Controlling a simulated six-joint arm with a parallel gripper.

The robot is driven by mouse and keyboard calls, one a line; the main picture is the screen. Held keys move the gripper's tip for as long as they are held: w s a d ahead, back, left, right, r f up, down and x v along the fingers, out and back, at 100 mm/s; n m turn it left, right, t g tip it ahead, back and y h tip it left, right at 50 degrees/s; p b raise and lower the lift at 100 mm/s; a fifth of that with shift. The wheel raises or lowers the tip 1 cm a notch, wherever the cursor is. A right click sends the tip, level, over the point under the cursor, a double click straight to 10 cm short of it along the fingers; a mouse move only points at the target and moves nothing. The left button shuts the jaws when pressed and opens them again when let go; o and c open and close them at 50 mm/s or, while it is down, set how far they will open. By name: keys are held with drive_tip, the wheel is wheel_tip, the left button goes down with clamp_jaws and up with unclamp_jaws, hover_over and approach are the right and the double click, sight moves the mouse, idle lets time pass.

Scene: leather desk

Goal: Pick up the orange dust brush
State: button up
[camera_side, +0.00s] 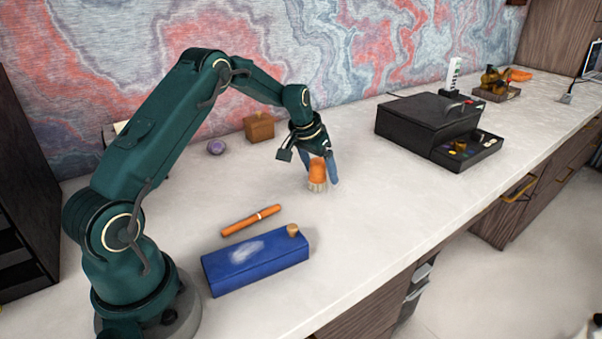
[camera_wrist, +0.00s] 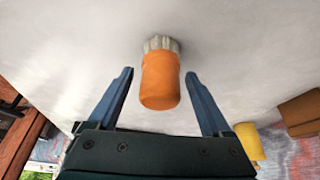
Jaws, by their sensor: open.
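The orange dust brush (camera_side: 318,171) stands upright on the pale counter in the side view, its light bristles down and its orange handle up. In the wrist view the brush (camera_wrist: 160,80) lies between the two blue fingers, with its bristles at the far end. My gripper (camera_side: 320,172) is open and points down around the brush, one finger on each side. In the wrist view my gripper (camera_wrist: 160,92) shows a clear gap between each finger and the orange handle.
A blue box (camera_side: 255,262) and an orange stick (camera_side: 250,221) lie in front. A black case (camera_side: 425,122) with an open drawer (camera_side: 468,153) stands to the right. The counter between is clear.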

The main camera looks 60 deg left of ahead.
sight(317, 158)
drive_tip(key=shift+w+f, duration=0.1)
drive_tip(key=shift+f, duration=0.1)
drive_tip(key=shift+c, duration=0.3)
clamp_jaws()
drive_tip(key=shift+r, duration=0.1)
drive_tip(key=shift+r, duration=0.6)
drive_tip(key=r, duration=0.3)
drive_tip(key=shift+s+a+r, duration=0.2)
drive_tip(key=shift+s+a, duration=0.1)
drive_tip(key=s+a+r, duration=0.6)
drive_tip(key=s+a, duration=0.1)
drive_tip(key=s, duration=0.1)
drive_tip(key=shift+s+r, duration=0.15)
